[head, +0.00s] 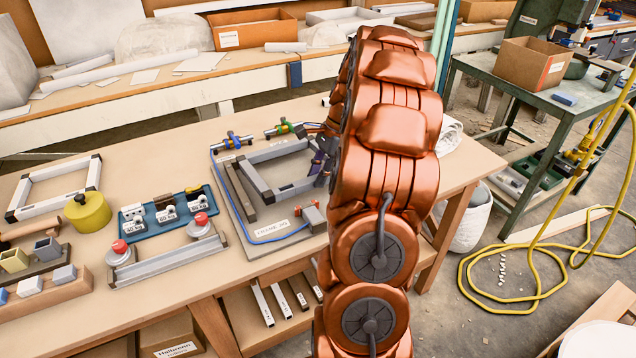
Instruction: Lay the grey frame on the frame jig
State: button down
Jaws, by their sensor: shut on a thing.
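The grey frame (252,177), a rectangle of pale grey bars with dark corner pieces, is over the frame jig (268,245). The jig is a grey board with dark rails, a label at its front and a blue hose along its edge. My gripper (322,166) is dark and is shut on the right side of the grey frame. My orange arm hides part of the gripper and the right edge of the jig. I cannot tell whether the frame touches the jig or hangs just above it.
Another pale frame with black corners (30,208) lies at the table's left. A yellow round pot (88,212), a blue tray (166,225) of labelled blocks and a bar fixture with red knobs (165,262) stand left of the jig. Clamps (284,128) sit at the jig's back.

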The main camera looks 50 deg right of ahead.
jog(key=shift+w+d+f, duration=0.1)
jog(key=shift+w+d, duration=0.05)
jog(key=shift+d, duration=0.05)
jog(key=shift+f, duration=1.6)
jog(key=shift+f, duration=0.15)
jog(key=c, duration=1)
grip_release()
jog(key=shift+o, duration=0.2)
jog(key=v, duration=1.2)
